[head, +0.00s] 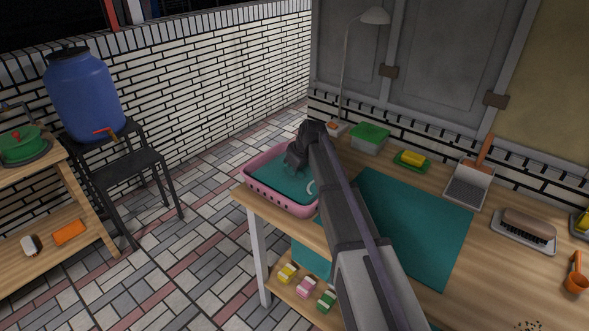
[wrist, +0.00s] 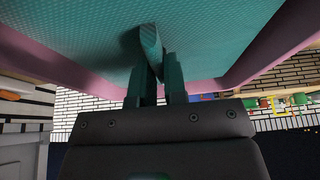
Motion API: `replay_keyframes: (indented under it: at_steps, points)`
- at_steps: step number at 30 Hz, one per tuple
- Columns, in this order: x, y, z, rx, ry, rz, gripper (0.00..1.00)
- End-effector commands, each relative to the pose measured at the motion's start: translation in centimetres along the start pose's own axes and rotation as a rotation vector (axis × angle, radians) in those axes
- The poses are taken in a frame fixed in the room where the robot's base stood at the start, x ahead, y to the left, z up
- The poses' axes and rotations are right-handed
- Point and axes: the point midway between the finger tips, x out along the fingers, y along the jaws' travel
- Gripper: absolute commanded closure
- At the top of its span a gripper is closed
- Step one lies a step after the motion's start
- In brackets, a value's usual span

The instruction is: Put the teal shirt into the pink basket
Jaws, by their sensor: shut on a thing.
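The pink basket (head: 257,196) stands at the left end of the wooden table. The teal shirt (head: 277,182) lies spread inside it, within the pink rim. In the wrist view the textured teal cloth (wrist: 85,30) fills the space between the basket's pink walls (wrist: 285,45). My gripper (head: 296,165) reaches down into the basket, its fingers (wrist: 155,75) close together on what looks like a fold of the shirt. A small white curved piece (head: 311,188) shows at the basket's right side. My arm hides part of the basket's right edge.
A teal mat (head: 415,215) lies flat on the table right of my arm. Behind it are a green-lidded box (head: 369,138), a yellow sponge on a green dish (head: 412,160) and a dustpan (head: 468,188). A lamp (head: 372,17) rises behind the basket. Tiled floor lies left.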

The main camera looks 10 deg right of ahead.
Motion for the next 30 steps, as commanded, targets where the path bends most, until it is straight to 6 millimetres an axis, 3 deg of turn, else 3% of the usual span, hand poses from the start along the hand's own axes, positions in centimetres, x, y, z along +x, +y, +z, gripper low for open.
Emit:
replay_keyframes:
  at_steps: [7,8,16,25,30]
  points:
    - [0.5,0.0,0.2,0.000,0.000,0.000,1.00]
    - [0.5,0.0,0.2,0.000,0.000,0.000,0.87]
    - [0.5,0.0,0.2,0.000,0.000,0.000,0.62]
    - [-0.1,0.0,0.0,0.000,0.000,0.000,0.62]
    - [-3.2,0.0,-0.6,0.001,0.000,0.000,0.62]
